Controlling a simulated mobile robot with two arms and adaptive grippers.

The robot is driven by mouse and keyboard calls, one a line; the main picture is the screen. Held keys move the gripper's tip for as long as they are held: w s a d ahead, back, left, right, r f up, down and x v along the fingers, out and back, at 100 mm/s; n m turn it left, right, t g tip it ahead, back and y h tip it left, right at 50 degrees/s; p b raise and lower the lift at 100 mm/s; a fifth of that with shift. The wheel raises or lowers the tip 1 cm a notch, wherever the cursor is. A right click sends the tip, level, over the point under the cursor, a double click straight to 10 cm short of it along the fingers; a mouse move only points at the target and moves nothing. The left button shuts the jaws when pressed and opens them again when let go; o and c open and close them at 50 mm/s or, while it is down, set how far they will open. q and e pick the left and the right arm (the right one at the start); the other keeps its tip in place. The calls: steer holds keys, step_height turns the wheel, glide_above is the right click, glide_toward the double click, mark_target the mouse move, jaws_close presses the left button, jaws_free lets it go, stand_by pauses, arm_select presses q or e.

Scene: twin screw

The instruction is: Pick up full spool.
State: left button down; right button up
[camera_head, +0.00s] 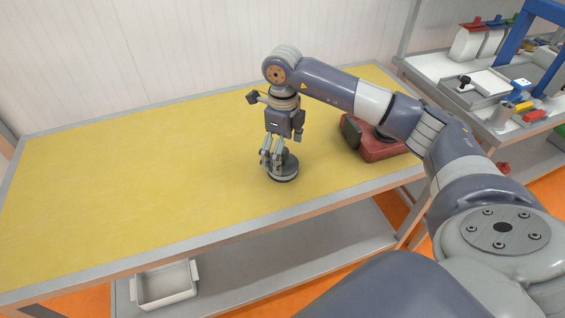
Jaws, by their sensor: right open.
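A dark spool (289,171) with a wide round base stands upright on the yellow tabletop, right of the table's middle. My right gripper (272,163) points straight down at the spool, with its fingers low beside and in front of the spool's upper part. The fingers are open. They overlap the spool in this view, so I cannot tell whether they touch it or straddle it. Part of the spool is hidden behind the fingers. My left gripper is not in view.
A red block-like device (376,151) with a dark upright part sits to the right on the yellow table (120,190), partly behind my right arm. The table's left side is clear. A white bin (165,287) is on the shelf below. A cluttered bench (497,90) stands at right.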

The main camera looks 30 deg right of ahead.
mark_target(283, 163)
steer(key=f, duration=0.1)
steer(key=f+p, duration=0.1)
steer(key=f, duration=0.1)
steer(key=shift+w+d+f, duration=0.15)
steer(key=shift+d+f, duration=0.05)
steer(key=shift+f, duration=0.1)
steer(key=shift+f+p, duration=0.3)
steer(key=shift+f, duration=0.2)
steer(key=shift+w, duration=0.1)
steer(key=c, duration=1.2)
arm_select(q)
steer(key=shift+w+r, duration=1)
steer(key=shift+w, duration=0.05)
